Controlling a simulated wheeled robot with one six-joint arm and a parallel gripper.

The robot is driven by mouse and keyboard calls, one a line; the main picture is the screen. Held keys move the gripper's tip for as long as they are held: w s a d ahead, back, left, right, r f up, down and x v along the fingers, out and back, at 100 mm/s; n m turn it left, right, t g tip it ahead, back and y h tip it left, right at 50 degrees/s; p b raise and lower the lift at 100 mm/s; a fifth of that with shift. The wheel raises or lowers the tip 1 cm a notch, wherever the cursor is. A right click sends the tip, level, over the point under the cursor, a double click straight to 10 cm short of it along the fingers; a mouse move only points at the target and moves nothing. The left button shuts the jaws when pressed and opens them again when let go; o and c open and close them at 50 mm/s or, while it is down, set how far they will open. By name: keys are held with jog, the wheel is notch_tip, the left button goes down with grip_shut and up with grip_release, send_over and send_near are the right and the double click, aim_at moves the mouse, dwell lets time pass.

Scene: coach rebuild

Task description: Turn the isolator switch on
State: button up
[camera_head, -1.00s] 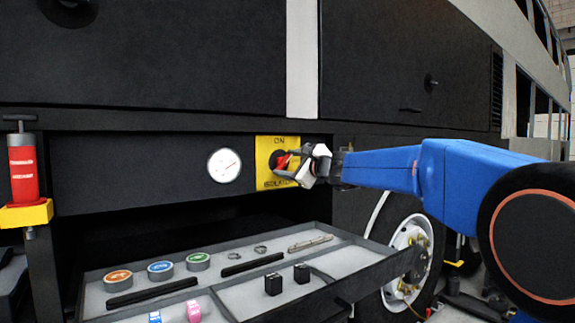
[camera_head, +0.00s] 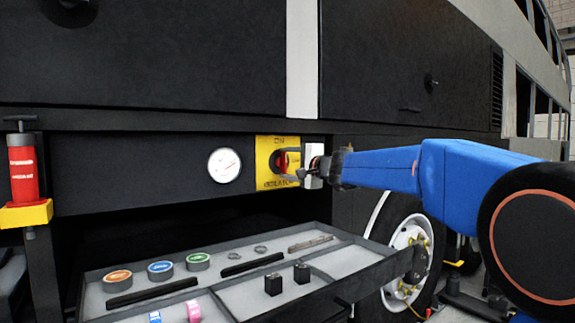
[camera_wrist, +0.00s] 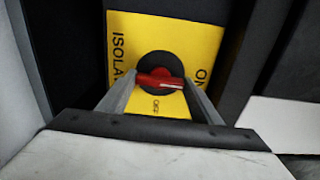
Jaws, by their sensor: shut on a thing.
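The isolator switch is a red handle (camera_head: 282,157) on a round black base, set on a yellow plate (camera_head: 262,150) lettered ON at the top and ISOLATOR at the bottom. In the head view the handle stands about upright. In the wrist view the picture is turned, and the red handle (camera_wrist: 158,80) lies across it with its white mark toward the ON lettering at the right; OFF reads below. My gripper (camera_wrist: 160,83) is shut on the handle, one finger at each end. In the head view my gripper (camera_head: 287,164) partly covers the plate's right side.
A round white gauge (camera_head: 224,165) sits left of the plate. Below, an open grey tray (camera_head: 330,290) holds tape rolls (camera_head: 161,270), small black blocks (camera_head: 302,273) and other small parts. A red cylinder (camera_head: 22,170) stands at the far left. A wheel (camera_head: 408,250) is below my arm.

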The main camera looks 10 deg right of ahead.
jog(key=shift+f, duration=0.1)
dwell(0.5)
jog(key=o, duration=1.1)
jog(key=shift+c, duration=0.2)
jog(key=shift+s, duration=0.1)
jog(key=v, duration=1.7)
jog(key=shift+s+d, duration=0.1)
jog(key=shift+s, duration=0.1)
